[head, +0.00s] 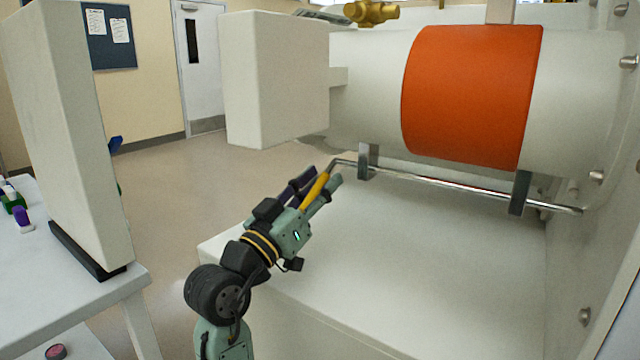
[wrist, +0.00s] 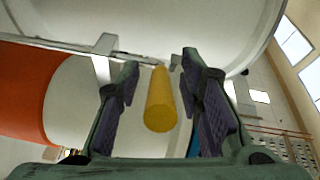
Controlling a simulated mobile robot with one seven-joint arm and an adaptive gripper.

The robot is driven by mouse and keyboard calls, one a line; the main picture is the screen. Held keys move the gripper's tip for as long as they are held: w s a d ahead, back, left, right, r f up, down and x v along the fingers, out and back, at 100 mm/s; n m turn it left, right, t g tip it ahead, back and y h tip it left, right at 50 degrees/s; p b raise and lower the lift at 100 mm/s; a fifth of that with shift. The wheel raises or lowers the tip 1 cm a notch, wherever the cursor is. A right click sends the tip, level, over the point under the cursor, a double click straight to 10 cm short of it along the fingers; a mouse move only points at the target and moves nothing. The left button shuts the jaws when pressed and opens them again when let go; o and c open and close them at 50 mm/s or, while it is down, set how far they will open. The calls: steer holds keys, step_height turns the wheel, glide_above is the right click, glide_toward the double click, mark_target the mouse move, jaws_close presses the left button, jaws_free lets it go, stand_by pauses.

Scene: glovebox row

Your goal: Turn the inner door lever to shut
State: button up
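The lever shows as a yellow grip (head: 318,187) at the left end of a bent metal rod (head: 440,183), which runs in brackets below the white cylinder with the orange band. In the head view the grip slants down and left from the rod's bend. My gripper (head: 320,178) reaches up to it from below left. In the wrist view the yellow grip (wrist: 160,102) lies between the two fingers of my gripper (wrist: 160,68), with a visible gap on each side. The fingers are open and not closed on it.
The white cylinder (head: 370,90) with its orange band (head: 470,95) and a thick white block (head: 275,80) at its left end hang above my gripper. A white cabinet top (head: 440,250) lies below. A table (head: 70,265) with an upright panel (head: 65,130) stands left; floor between is clear.

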steer(key=v, duration=1.1)
steer(key=shift+s+a+f, duration=0.1)
steer(key=shift+s+a, duration=0.05)
steer(key=shift+s, duration=0.1)
steer(key=w+d+r+g+p, duration=0.1)
steer(key=w+d+p, duration=0.1)
steer(key=p, duration=0.1)
steer(key=w+d+r+g+y+p, duration=0.1)
steer(key=w+d+p, duration=0.1)
steer(key=w+p, duration=0.1)
steer(key=w+d+r+g+y+p, duration=0.1)
steer(key=w+d+p, duration=0.2)
steer(key=shift+w+r+m+g+p, duration=0.25)
steer(key=shift+r+m+g+p, duration=0.05)
steer(key=shift+r+m+g, duration=0.1)
steer(key=shift+c, duration=0.3)
jaws_close()
stand_by(0.3)
